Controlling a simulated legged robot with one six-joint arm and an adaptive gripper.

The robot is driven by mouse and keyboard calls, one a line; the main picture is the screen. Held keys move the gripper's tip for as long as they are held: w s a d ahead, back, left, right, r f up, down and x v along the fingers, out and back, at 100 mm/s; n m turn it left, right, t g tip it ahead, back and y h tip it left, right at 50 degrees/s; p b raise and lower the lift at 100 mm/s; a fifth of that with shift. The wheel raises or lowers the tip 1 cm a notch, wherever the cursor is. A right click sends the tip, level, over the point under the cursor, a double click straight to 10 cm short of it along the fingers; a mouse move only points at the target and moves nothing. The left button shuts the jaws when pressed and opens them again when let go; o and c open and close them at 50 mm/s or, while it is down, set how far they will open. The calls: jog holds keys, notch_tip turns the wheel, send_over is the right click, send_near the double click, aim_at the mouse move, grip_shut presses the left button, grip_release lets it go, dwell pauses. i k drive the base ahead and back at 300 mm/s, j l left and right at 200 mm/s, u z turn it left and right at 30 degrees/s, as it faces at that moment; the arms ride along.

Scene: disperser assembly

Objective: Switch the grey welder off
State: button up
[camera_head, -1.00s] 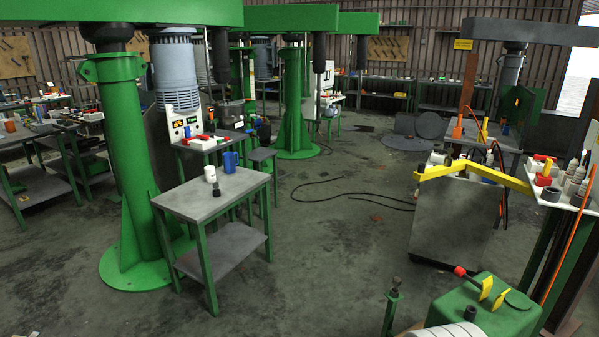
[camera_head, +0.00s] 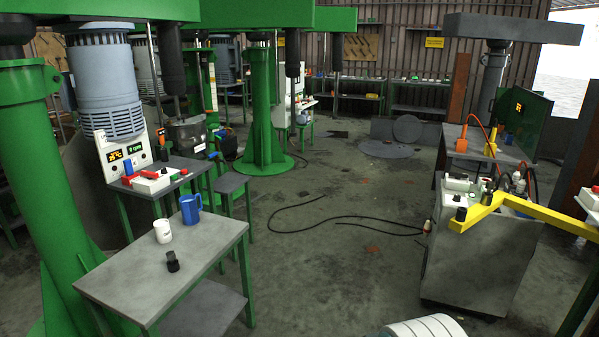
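The grey box-shaped cabinet (camera_head: 470,265) on the right, with controls and small items on its top, looks like the grey welder. Its front side is a plain dark grey panel. A white and black control block (camera_head: 458,185) sits on its top left corner. A bent yellow bar (camera_head: 540,217) crosses over its top and hides part of it. Orange cables (camera_head: 480,128) run near its back. The power switch and its position are too small to make out. My gripper is not in view.
A small grey table (camera_head: 190,265) with a white mug (camera_head: 163,231) and a blue mug (camera_head: 190,209) stands at the left. A dark cable (camera_head: 350,225) lies on the floor left of the cabinet. A white ridged cylinder (camera_head: 425,328) shows at the bottom edge. The middle floor is otherwise open.

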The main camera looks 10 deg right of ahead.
aim_at(458, 175)
jog(key=i+j+z, duration=0.15)
jog(key=i+z, duration=0.3)
jog(key=i+j+z, duration=0.65)
jog(key=z, duration=0.2)
jog(key=i+j+z, duration=0.4)
jog(key=j, duration=0.15)
jog(key=i+j+z, duration=0.1)
jog(key=j+z, duration=0.35)
jog(key=i+j+z, duration=0.1)
jog(key=z, duration=0.35)
jog(key=j+z, duration=0.2)
jog(key=z, duration=0.2)
jog(key=i+j+z, duration=0.2)
jog(key=j, duration=0.2)
jog(key=i+j+z, duration=0.1)
jog(key=j+z, duration=0.15)
jog(key=j, duration=0.15)
jog(key=i+j+z, duration=0.2)
jog(key=j, duration=0.25)
jog(key=j+z, duration=0.25)
jog(key=j, duration=0.2)
jog(key=i+j+z, duration=0.1)
jog(key=j, duration=0.95)
jog(key=j+z, duration=0.15)
jog(key=j, duration=1.85)
jog(key=i+j, duration=0.1)
jog(key=j, duration=0.8)
jog(key=i, duration=0.1)
